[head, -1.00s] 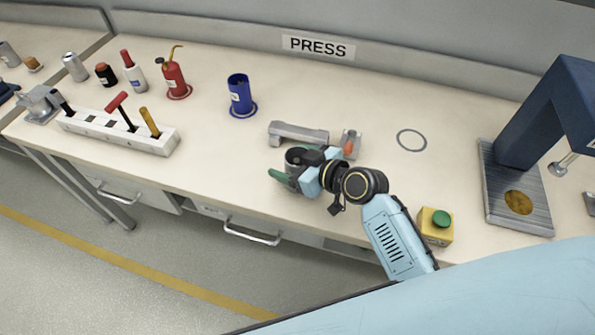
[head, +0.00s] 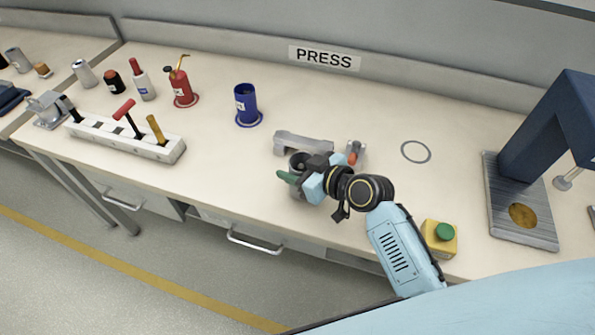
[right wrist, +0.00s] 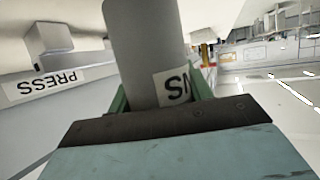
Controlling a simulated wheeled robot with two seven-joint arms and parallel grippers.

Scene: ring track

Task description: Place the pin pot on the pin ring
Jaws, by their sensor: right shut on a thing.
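The pin pot (head: 299,161) is a grey cylinder near the bench's front edge, below the grey bracket in the head view. My right gripper (head: 296,178), with green fingers, is shut on it. In the right wrist view the pot (right wrist: 147,45) stands between the fingers, its partly hidden label upside down. I cannot tell whether its base touches the bench. A thin grey ring outline (head: 416,152), empty and likely the pin ring, lies on the bench to the right of the gripper. My left gripper is not in view.
A grey bracket (head: 303,143) and a small block with an orange part (head: 355,153) lie close behind the gripper. The press (head: 548,125) and a yellow box with a green button (head: 440,237) stand at right. A blue pot (head: 246,104) stands on a blue ring.

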